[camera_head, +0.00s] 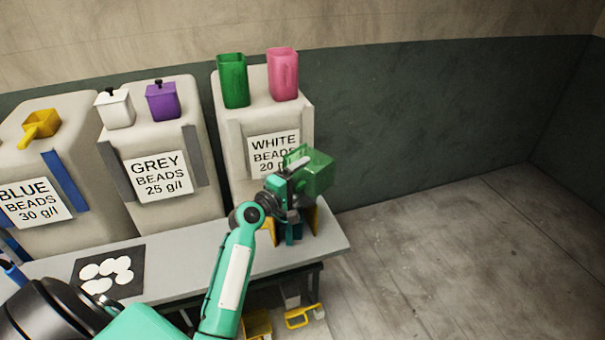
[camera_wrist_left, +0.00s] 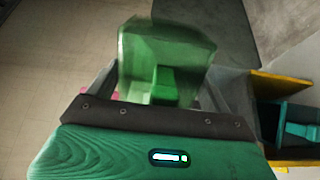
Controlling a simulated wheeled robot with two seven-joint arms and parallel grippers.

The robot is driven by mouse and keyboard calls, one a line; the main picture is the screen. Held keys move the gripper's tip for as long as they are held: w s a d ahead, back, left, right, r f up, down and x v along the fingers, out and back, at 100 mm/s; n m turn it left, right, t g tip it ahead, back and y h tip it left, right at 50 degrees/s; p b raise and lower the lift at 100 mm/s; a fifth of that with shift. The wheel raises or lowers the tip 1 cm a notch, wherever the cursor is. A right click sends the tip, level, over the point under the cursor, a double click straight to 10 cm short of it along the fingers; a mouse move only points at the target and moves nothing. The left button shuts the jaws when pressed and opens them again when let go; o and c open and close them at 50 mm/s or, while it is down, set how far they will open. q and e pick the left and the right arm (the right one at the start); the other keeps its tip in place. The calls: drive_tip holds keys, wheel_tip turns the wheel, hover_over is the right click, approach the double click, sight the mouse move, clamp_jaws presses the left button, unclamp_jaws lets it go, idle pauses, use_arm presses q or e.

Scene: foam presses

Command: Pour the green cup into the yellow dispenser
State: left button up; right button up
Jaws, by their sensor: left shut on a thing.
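My left gripper (camera_head: 302,180) is shut on a green cup (camera_head: 320,172), held above the table's right end. The cup fills the middle of the left wrist view (camera_wrist_left: 165,50), between the fingers. It looks tilted in the head view; I cannot tell how full it is. Below and beside it is a yellow-sided holder (camera_head: 313,216), apparently the yellow dispenser, partly hidden by my gripper. Its yellow panels also show at the right of the left wrist view (camera_wrist_left: 282,84), with a teal part between them. My right gripper is not in view.
Large bins labelled blue, grey (camera_head: 160,178) and white beads stand behind the table (camera_head: 180,245). Green (camera_head: 233,80) and pink (camera_head: 283,75) containers sit on the white-beads bin. A black mat (camera_head: 128,253) with white discs lies at left. Yellow-handled items lie below. The floor at right is clear.

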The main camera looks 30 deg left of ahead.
use_arm(q)
drive_tip(key=shift+a+r+n+p, duration=0.2)
drive_tip(key=shift+n+p, duration=0.3)
drive_tip(key=shift+n, duration=0.1)
drive_tip(key=shift+w+a+r+n+p, duration=0.1)
drive_tip(key=shift+a+r+n+p, duration=0.4)
drive_tip(key=shift+n+p, duration=0.65)
drive_tip(key=shift+a+r+n+p, duration=0.15)
drive_tip(key=shift+a+n+p, duration=0.25)
drive_tip(key=shift+p, duration=0.3)
drive_tip(key=shift+w+n, duration=0.1)
drive_tip(key=shift+n, duration=0.15)
